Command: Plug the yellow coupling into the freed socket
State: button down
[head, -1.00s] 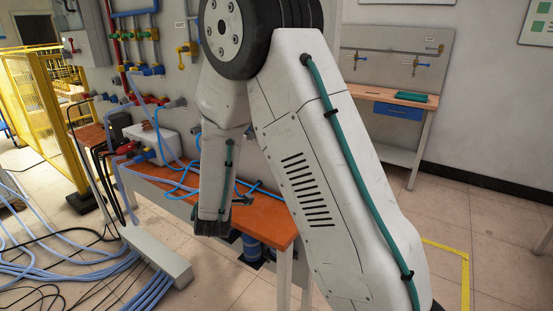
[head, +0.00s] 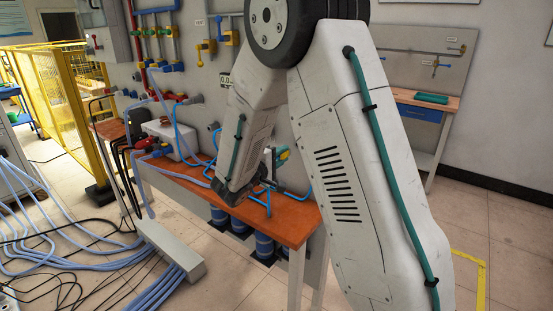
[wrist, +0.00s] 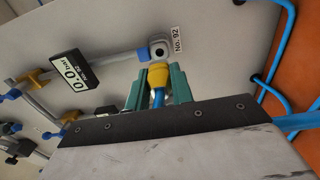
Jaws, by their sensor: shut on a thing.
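In the wrist view my gripper (wrist: 159,82) has its green fingers shut on the yellow coupling (wrist: 158,75), with a blue hose running back from it between the fingers. A grey round socket (wrist: 160,50) with a dark opening sits on the wall panel just beyond the coupling, beside a "No. 92" label (wrist: 179,39). The coupling's front end appears very close to the socket; I cannot tell whether they touch. In the head view my gripper (head: 279,157) is near the panel above the bench, and my arm hides part of the area.
A black display reading 0.0 bar (wrist: 78,71) sits left of the socket in the wrist view. Blue hoses (wrist: 272,62) hang at the right. In the head view, an orange bench (head: 290,213) stands under the panel, and pipes with coloured valves (head: 205,46) line the wall.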

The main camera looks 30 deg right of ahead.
aim_at(290, 150)
jog(key=shift+x, duration=2.25)
jog(key=shift+w+d, duration=0.2)
jog(key=shift+d, duration=0.3)
jog(key=c, duration=1.1)
grip_release()
jog(key=shift+c, duration=0.2)
